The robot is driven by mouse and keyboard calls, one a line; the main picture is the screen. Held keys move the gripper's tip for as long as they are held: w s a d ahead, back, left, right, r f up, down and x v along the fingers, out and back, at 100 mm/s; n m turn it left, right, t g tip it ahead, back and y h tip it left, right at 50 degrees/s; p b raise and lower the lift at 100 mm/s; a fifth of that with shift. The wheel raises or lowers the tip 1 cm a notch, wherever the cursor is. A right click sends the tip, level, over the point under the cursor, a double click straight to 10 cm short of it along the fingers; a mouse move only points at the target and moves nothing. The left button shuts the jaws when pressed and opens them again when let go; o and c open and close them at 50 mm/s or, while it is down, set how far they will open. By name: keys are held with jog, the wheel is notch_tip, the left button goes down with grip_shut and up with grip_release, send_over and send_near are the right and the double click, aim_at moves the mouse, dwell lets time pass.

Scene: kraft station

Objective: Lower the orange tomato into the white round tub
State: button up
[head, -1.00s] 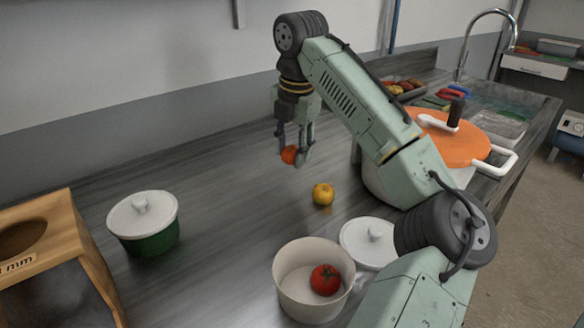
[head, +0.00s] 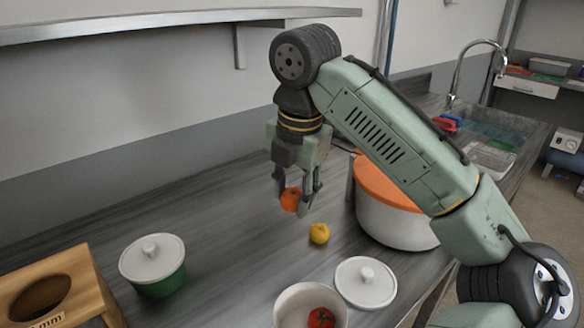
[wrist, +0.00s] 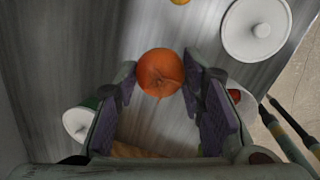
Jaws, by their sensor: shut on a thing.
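My gripper (head: 296,202) is shut on the orange tomato (head: 289,199), holding it above the worktop. In the wrist view the orange tomato (wrist: 160,70) sits between the two fingertips. The white round tub (head: 288,299) stands open at the bottom of the head view, nearer the camera than my gripper, and is cut by the frame edge. A red tomato (head: 321,317) lies inside it. In the wrist view the tub is mostly hidden behind the right finger; the red tomato (wrist: 235,95) shows beside that finger.
A yellow tomato (head: 319,233) lies on the worktop near my gripper. A white lid (head: 365,282) lies right of the tub. A green lidded pot (head: 158,285) and a wooden box (head: 78,265) stand left. A large white pot (head: 390,221) with an orange lid stands right, behind my arm.

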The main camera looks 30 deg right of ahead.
jog(key=s+a+f, duration=0.1)
jog(key=s+a, duration=0.3)
jog(key=s, duration=0.3)
jog(key=s+a+f, duration=0.2)
jog(key=s+a, duration=0.2)
jog(key=s, duration=0.4)
jog(key=shift+a+f, duration=0.2)
jog(key=shift+a, duration=0.1)
jog(key=shift+s+f, duration=0.1)
jog(key=shift+f+b, duration=1.8)
jog(key=shift+f, duration=0.85)
jog(key=o, duration=1.1)
